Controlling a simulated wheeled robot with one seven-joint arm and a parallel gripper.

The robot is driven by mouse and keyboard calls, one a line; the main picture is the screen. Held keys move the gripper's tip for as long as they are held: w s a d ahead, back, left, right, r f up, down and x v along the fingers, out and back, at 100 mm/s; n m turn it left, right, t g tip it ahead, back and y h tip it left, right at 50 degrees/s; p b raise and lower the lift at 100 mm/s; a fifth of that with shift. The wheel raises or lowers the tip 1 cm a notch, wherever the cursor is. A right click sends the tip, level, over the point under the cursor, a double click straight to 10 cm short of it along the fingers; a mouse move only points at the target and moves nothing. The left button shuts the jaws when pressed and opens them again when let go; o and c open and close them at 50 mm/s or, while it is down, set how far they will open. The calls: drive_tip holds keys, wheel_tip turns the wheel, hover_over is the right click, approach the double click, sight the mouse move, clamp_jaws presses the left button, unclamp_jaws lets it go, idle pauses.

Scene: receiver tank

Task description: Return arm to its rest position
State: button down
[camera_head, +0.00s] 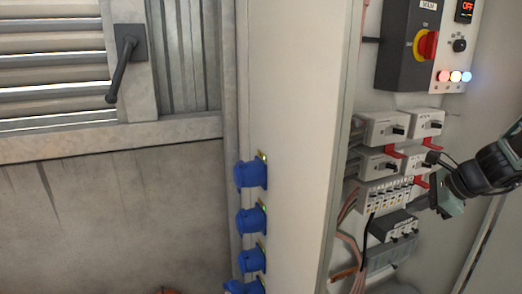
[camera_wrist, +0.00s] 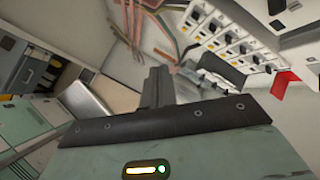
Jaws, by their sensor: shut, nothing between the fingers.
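My arm (camera_head: 495,168) reaches in from the right edge of the head view, in front of the open electrical cabinet (camera_head: 412,100). My gripper (camera_head: 434,202), with a grey-green body, is beside the lower breakers and above the lower dark device. In the wrist view, my gripper's dark fingers (camera_wrist: 157,78) are together with nothing between them. From these views I cannot tell whether it touches anything in the cabinet.
Breakers (camera_head: 381,128) with red tags, a terminal row (camera_head: 385,194) and loose copper-coloured wires (camera_head: 347,245) are close to my gripper. A red-and-yellow main switch (camera_head: 427,46) is above. Blue sockets (camera_head: 251,174) line the panel's left side.

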drive_tip(key=s+a+f+n+g+h, duration=0.15)
drive_tip(key=s+a+n, duration=0.25)
drive_tip(key=s+n, duration=0.65)
drive_tip(key=s+a+f+n+g+h, duration=0.1)
drive_tip(key=s+a+n+g+h, duration=0.2)
drive_tip(key=s+n, duration=0.75)
drive_tip(key=s+a+f+n+g+b, duration=0.1)
drive_tip(key=s+a+f+n+b, duration=0.3)
drive_tip(key=a+b, duration=0.3)
drive_tip(key=s+a+f+n+g+b, duration=0.1)
drive_tip(key=s+a+f+n+b, duration=0.4)
drive_tip(key=a, duration=0.6)
wheel_tip(320, 180, down, 2)
drive_tip(key=s+b, duration=0.1)
drive_tip(key=b, duration=0.1)
drive_tip(key=shift+s+a+f+n+b, duration=0.15)
drive_tip(key=shift+s+a+n+b, duration=0.15)
drive_tip(key=shift+s, duration=0.05)
